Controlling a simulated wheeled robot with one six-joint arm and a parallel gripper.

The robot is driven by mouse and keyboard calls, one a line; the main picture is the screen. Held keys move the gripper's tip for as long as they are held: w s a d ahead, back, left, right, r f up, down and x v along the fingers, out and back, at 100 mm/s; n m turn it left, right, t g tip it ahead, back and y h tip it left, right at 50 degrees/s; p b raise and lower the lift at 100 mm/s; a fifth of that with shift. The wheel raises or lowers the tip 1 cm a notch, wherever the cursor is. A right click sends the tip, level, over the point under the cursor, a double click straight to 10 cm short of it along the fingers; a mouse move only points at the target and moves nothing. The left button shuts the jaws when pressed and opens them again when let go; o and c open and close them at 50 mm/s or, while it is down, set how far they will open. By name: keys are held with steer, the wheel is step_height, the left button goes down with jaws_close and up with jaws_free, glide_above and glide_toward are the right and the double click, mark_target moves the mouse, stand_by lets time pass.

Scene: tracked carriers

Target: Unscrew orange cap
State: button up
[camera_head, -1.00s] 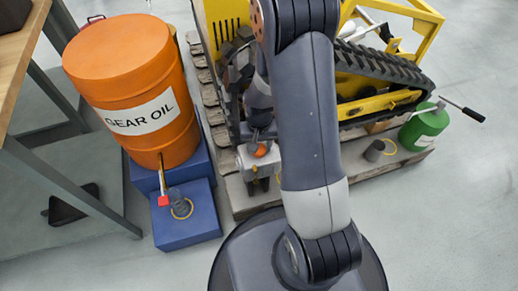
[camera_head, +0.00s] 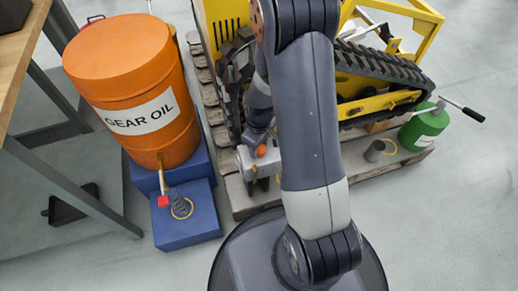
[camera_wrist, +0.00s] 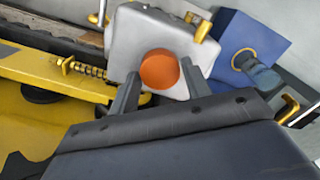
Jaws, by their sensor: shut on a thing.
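The orange cap (camera_wrist: 159,70) is round and sits on a pale grey-white housing (camera_wrist: 134,35) in the wrist view. My gripper (camera_wrist: 160,84) is shut on the cap, with one dark finger on either side of it. In the head view the cap (camera_head: 262,151) is a small orange spot left of my arm, at the near end of the yellow tracked machine. My gripper (camera_head: 259,146) is mostly hidden there by my own arm links. The cap's underside and any thread are hidden.
An orange gear oil drum (camera_head: 137,92) stands at left on blue blocks (camera_head: 185,228). A red-handled tap (camera_head: 163,200) is on its front. The yellow tracked machine (camera_head: 222,25) rests on a wooden pallet (camera_head: 247,205). A green can (camera_head: 424,126) stands at right.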

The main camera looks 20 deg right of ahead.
steer(key=n, duration=0.9)
steer(key=shift+n, duration=0.3)
steer(key=o, duration=0.8)
steer(key=shift+c, duration=0.2)
